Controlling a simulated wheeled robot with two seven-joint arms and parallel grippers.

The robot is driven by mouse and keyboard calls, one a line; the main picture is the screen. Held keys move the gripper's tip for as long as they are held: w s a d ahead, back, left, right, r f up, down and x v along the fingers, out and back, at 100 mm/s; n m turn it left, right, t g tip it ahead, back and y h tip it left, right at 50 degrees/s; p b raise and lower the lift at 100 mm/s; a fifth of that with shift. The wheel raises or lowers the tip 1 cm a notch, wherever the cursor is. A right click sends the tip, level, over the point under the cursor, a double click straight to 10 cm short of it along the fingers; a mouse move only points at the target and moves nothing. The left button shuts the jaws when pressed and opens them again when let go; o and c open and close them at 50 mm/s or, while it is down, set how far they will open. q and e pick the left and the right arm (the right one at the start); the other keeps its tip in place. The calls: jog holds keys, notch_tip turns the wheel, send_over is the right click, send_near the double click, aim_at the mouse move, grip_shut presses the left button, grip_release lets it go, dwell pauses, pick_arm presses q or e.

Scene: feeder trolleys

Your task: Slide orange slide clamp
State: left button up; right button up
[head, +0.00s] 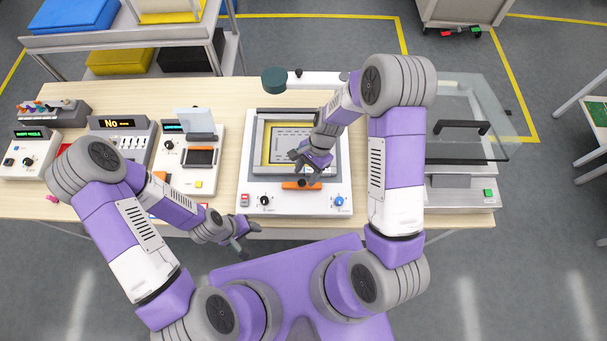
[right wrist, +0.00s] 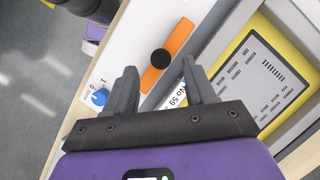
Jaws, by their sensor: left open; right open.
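The orange slide clamp (head: 292,185) is a flat bar on the front of a white machine (head: 262,186), in front of its framed window. In the right wrist view the orange clamp (right wrist: 178,40) has a round black knob (right wrist: 160,58) on it. My right gripper (head: 304,170) is over the machine, just above the clamp, and hides part of it in the head view. Its fingers (right wrist: 155,82) are apart, with the knob in line with the gap; contact is not visible. My left gripper (head: 242,232) is open and empty by the table's front edge.
The machine carries a blue knob (head: 339,201), a black knob (head: 264,201) and a red switch (head: 244,199). A station with a raised clear lid (head: 463,110) stands to the right. Several control boxes (head: 118,130) stand to the left.

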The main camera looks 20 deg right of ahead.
aim_at(302, 185)
jog(key=shift+x, duration=1.45)
grip_shut()
